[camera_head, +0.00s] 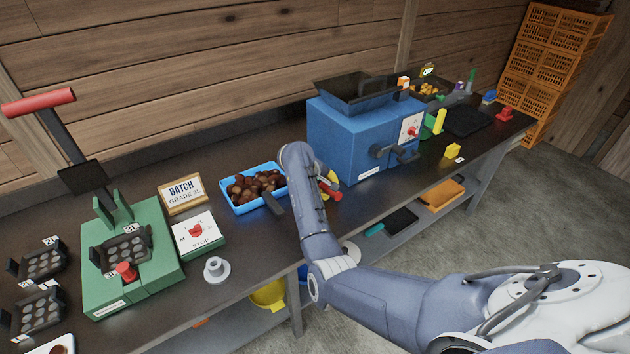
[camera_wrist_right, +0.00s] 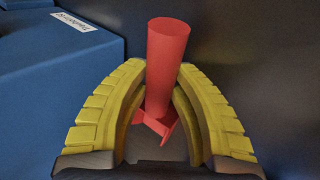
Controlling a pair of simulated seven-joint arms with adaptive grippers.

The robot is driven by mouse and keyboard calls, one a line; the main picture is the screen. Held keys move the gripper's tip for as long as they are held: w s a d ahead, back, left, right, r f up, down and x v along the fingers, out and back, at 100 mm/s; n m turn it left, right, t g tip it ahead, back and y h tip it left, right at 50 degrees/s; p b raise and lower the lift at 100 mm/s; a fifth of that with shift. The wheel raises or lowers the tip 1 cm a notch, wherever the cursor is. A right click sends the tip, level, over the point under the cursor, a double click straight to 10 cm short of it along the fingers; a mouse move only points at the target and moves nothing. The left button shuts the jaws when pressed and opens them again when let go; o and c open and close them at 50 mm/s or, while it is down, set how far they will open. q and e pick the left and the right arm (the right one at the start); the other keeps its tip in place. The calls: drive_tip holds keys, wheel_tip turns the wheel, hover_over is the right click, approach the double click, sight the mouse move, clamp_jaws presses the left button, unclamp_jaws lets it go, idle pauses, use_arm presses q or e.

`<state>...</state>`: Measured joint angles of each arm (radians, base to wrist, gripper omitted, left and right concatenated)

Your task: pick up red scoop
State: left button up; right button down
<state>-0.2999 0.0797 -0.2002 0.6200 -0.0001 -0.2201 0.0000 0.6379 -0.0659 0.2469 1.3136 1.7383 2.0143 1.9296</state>
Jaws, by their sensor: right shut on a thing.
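The red scoop (camera_wrist_right: 168,60) is between the yellow fingers of my right gripper (camera_wrist_right: 162,78) in the right wrist view. Both fingers close on it, and its thick round handle points up in the picture, past the fingertips. In the head view a red part of the scoop (camera_head: 329,192) shows beside the yellow fingers of my right gripper (camera_head: 333,181), in front of the blue machine. My forearm hides much of the gripper there. I cannot tell whether the scoop touches the table. My left gripper is not in view.
The blue machine (camera_head: 345,140) stands just behind the right gripper. A blue tray (camera_head: 241,210) of chestnuts is left of my arm. A green press (camera_head: 150,270) stands farther left.

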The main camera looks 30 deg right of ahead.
idle(0.3)
wheel_tip(320, 180, up, 20)
idle(0.7)
idle(0.4)
drive_tip(key=c, duration=1.8)
unclamp_jaws()
clamp_jaws()
